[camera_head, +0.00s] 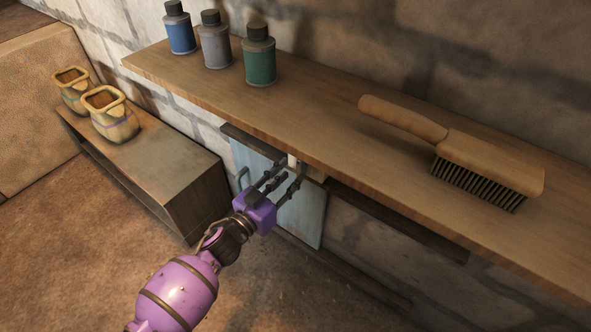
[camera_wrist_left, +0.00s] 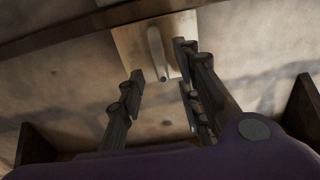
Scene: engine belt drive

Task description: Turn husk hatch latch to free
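A pale blue hatch panel (camera_head: 311,218) stands below the wooden shelf, partly hidden by my left gripper. In the left wrist view, a pale, bar-shaped latch (camera_wrist_left: 156,47) sits on a tan plate (camera_wrist_left: 128,42). My left gripper (camera_head: 291,170), purple with dark fingers, reaches up toward the shelf's underside in front of the hatch. In the left wrist view its fingers (camera_wrist_left: 163,75) are spread, with the latch showing between them. I cannot tell whether any finger touches it. My right gripper is not in view.
The shelf (camera_head: 330,140) overhangs the hatch. It holds a brush (camera_head: 490,165) and blue (camera_head: 180,33), grey (camera_head: 215,45) and green (camera_head: 260,58) bottles. Two sacks (camera_head: 112,118) stand on a low wooden cabinet (camera_head: 165,160) at left. The floor in front is clear.

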